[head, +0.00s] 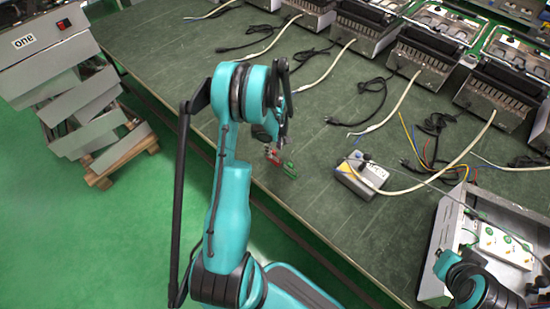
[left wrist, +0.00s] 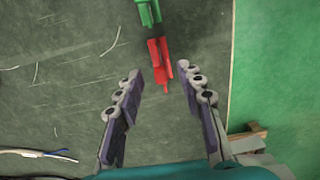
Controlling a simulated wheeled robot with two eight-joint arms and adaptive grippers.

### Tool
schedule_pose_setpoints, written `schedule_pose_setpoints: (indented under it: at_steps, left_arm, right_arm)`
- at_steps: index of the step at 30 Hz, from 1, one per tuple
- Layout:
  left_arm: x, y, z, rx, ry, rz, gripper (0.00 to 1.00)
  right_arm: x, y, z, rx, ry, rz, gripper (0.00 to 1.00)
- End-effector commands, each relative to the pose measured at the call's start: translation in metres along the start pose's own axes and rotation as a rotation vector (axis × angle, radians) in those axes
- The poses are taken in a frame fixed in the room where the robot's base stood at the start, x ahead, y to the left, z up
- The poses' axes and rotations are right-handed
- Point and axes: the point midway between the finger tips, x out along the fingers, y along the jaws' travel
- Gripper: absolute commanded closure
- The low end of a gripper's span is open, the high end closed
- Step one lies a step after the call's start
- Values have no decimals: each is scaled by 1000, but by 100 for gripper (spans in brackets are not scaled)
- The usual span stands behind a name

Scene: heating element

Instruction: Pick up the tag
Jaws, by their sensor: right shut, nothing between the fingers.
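A red clip-like piece (left wrist: 160,62) and a green piece (left wrist: 148,12) lie end to end on the dark green table in the left wrist view. I cannot tell which of them is the tag. In the head view the red piece (head: 272,154) and the green piece (head: 289,166) show just beyond my left gripper (head: 272,139). In the left wrist view my left gripper (left wrist: 162,84) is open, its fingers either side of the near end of the red piece, with nothing held. My right gripper (head: 540,281) is at the lower right edge, shut and empty, partly out of view.
A grey and yellow socket box (head: 358,180) and loose cables stand right of the pieces. A metal case with sockets (head: 502,243) is at the lower right. Several heating units (head: 423,58) line the back. Grey boxes (head: 70,85) stand left, off the table.

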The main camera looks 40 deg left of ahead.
Motion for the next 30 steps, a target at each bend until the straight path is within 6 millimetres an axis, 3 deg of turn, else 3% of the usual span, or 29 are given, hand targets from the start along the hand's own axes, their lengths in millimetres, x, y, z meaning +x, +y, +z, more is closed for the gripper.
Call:
schedule_pose_setpoints:
  at_steps: [6,14,18,30]
  left_arm:
    - [37,0,-3,1,0,0,62]
    - [39,0,-3,1,0,1,62]
    - [38,0,-3,2,0,1,99]
    - [37,0,-3,2,0,1,100]
  right_arm:
    - [18,0,13,0,0,0,100]
    - [17,0,12,0,0,0,100]
    - [17,0,12,0,0,0,100]
    - [16,0,12,0,0,0,100]
